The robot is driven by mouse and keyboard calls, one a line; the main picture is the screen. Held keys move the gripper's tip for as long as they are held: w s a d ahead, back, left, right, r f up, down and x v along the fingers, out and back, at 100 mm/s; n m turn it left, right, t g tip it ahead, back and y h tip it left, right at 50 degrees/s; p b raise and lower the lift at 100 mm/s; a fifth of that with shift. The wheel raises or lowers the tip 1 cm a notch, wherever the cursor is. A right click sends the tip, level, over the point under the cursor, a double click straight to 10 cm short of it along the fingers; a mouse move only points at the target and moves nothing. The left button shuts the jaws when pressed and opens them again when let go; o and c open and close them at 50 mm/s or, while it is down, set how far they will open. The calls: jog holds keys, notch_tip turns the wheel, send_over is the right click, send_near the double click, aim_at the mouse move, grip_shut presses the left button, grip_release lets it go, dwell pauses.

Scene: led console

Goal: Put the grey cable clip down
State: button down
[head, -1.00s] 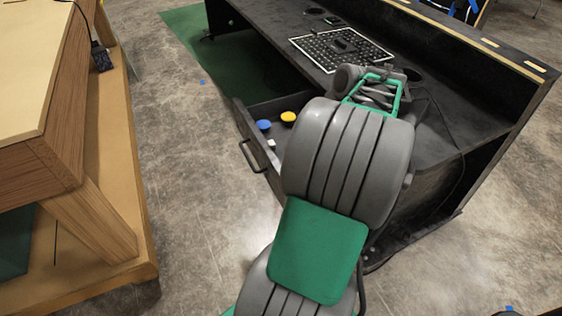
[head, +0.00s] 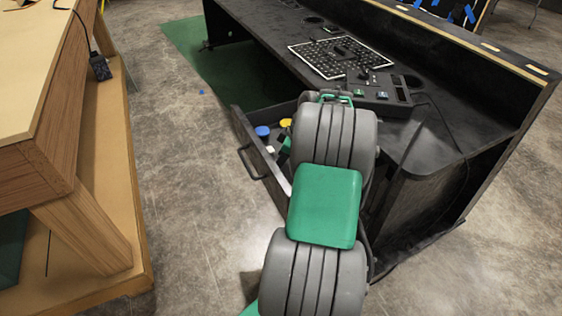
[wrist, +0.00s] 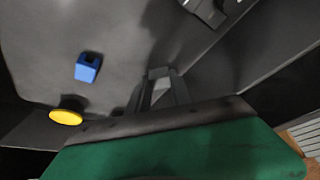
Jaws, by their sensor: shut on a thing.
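In the wrist view my gripper (wrist: 159,92) reaches in from the bottom edge, its dark fingers shut on a small light grey piece, the grey cable clip (wrist: 160,72). The clip shows only in part between the fingertips. Below it is a dark grey surface, and I cannot tell whether the clip touches it. In the head view my arm covers the gripper and the clip, beside the open drawer (head: 250,150) of the black desk.
A blue notched block (wrist: 88,67) and a yellow round piece (wrist: 66,115) lie left of the fingers. A control box (head: 385,92) and a white-dotted board (head: 340,57) sit on the desk (head: 455,130).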

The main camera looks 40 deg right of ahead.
jog(key=shift+f, duration=0.1)
jog(key=c, duration=1.6)
grip_release()
jog(key=shift+f, duration=0.1)
jog(key=o, duration=0.5)
jog(key=shift+c, duration=0.2)
